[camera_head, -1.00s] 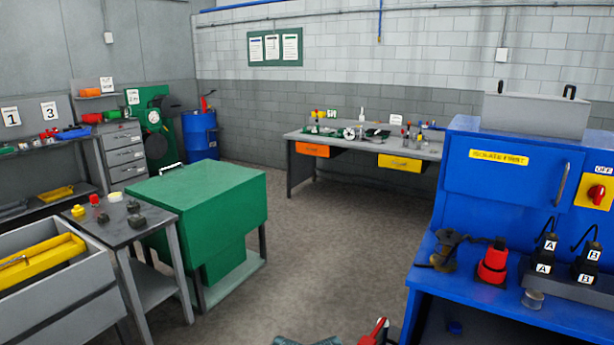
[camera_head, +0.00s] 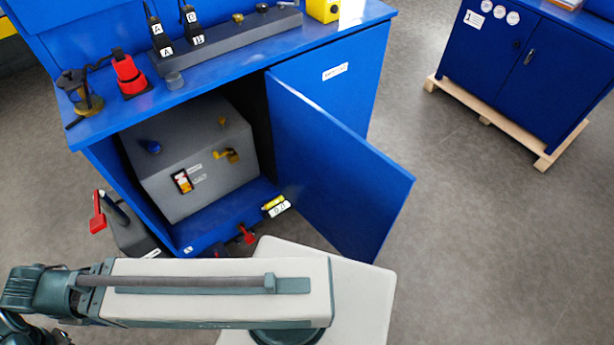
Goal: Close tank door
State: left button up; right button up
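The tank door (camera_head: 340,165) is a blue panel hinged on the right side of the open bay in the blue bench. It stands wide open, swung out toward the front right over the floor. Inside the bay sits a grey tank (camera_head: 205,160) with a blue knob, a yellow valve handle and a small red-and-white switch. One of my arm links crosses the bottom of the picture in front of the bay. Neither gripper shows, and nothing of mine is seen touching the door.
The blue bench top (camera_head: 215,75) carries a red-and-black tool, a brass item and labelled black devices on a grey bar. A red-handled item (camera_head: 98,215) stands at the bay's left. Small items lie at the bay's front. A blue cabinet (camera_head: 535,65) on a pallet (camera_head: 500,125) stands right; floor between is clear.

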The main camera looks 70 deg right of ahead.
aim_at(352, 193)
jog(key=u, duration=1.25)
jog(key=k, duration=2.55)
jog(key=k+l+z, duration=0.2)
jog(key=k, duration=0.3)
jog(key=z, duration=1.25)
